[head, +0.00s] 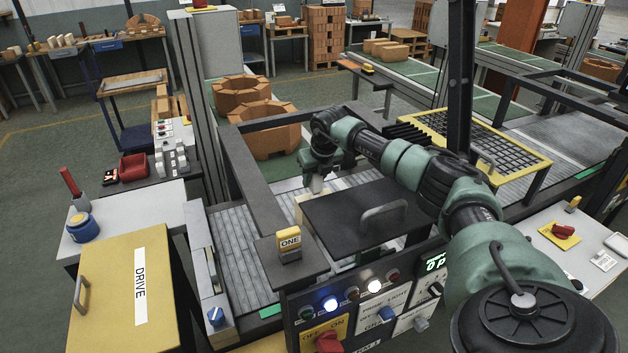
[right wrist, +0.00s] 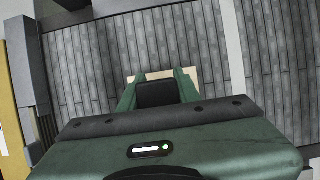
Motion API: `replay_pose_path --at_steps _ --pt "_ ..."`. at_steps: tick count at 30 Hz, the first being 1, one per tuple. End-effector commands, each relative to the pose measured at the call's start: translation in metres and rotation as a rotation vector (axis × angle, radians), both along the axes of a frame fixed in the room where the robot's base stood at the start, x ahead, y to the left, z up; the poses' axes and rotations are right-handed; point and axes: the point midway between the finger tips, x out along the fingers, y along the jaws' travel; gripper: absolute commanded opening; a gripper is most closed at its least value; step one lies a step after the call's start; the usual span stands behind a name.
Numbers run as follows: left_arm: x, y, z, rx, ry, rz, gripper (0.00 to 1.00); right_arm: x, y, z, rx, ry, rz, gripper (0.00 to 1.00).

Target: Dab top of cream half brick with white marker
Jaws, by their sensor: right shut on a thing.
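My right gripper (head: 317,183) reaches down over the slatted conveyor behind the dark lidded panel. It is shut on a small pale thing that looks like the white marker, mostly hidden by the fingers. A cream block, seemingly the half brick (head: 302,206), shows in part at the panel's left edge, just below and left of the gripper. In the right wrist view a cream surface (right wrist: 187,73) shows beyond my fingers (right wrist: 158,92) on both sides. I cannot tell whether the held thing touches it. My left gripper is not in view.
A dark frame rail (head: 262,205) runs left of the gripper, with a yellow block marked ONE (head: 289,243) on its near end. The dark panel with a handle (head: 375,215) lies close right. A control box (head: 365,305) stands in front. Bare slats (head: 240,260) lie left.

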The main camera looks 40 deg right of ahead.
Motion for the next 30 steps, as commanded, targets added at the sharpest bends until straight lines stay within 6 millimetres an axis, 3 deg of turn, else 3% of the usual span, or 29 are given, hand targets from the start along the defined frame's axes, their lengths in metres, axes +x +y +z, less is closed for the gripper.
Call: replay_pose_path --at_steps 15,30 --pt "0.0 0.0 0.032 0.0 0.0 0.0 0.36 0.001 -0.001 0.046 -0.001 -0.003 -0.001 0.07" --pt "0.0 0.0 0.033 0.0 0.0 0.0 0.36 0.001 0.0 0.048 -0.001 -0.003 -0.001 0.07"
